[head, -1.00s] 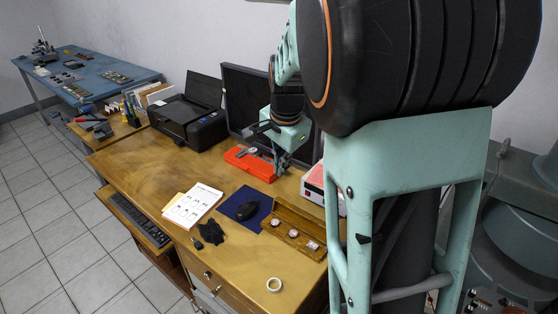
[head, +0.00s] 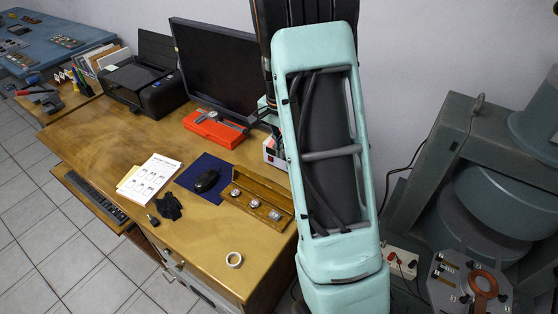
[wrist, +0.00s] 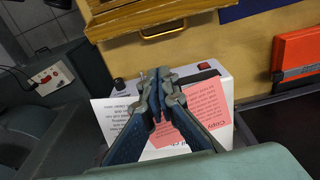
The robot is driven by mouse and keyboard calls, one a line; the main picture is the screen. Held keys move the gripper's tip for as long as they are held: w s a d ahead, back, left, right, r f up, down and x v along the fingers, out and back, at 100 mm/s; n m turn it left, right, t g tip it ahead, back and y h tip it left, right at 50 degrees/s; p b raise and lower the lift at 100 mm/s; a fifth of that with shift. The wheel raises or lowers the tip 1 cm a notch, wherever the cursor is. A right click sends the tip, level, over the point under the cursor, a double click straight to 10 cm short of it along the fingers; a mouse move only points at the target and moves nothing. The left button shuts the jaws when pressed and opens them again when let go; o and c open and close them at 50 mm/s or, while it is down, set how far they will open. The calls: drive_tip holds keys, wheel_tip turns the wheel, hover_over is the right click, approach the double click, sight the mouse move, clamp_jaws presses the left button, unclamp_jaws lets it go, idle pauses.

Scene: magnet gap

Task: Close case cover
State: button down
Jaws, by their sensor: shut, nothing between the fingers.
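A long wooden case (head: 272,213) lies on the front right of the desk, with several small round metal pieces in it, so it stands open. Its edge, with a brass-coloured part, shows at the top of the wrist view (wrist: 135,22). A red case (head: 214,130) lies further back, with a grey caliper (head: 232,123) on it; whether it has an open lid is unclear. It shows at the right of the wrist view (wrist: 300,58). My gripper (wrist: 160,78) is shut and empty, above a white device, apart from both cases. In the head view my arm hides most of it.
The white device (wrist: 215,82), with white and pink papers on it, stands under my gripper. A monitor (head: 222,70) and a printer (head: 145,82) stand behind. A blue mat (head: 188,177) with a mouse lies left of the wooden case. The desk's left middle is clear.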

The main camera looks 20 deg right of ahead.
wheel_tip(320, 180, down, 9)
drive_tip(key=shift+w+d+r, duration=0.15)
drive_tip(key=shift+r, duration=0.05)
drive_tip(key=shift+a, duration=0.35)
drive_tip(key=shift+s+a+r+p, duration=0.15)
drive_tip(key=shift+s+a+p, duration=0.1)
drive_tip(key=shift+s+a, duration=0.3)
drive_tip(key=shift+s+a+r+p, duration=0.15)
drive_tip(key=shift+s+a+p, duration=0.1)
drive_tip(key=shift+s+a, duration=0.3)
drive_tip(key=shift+w+a, duration=0.1)
drive_tip(key=shift+w+a, duration=0.1)
drive_tip(key=shift+a, duration=0.05)
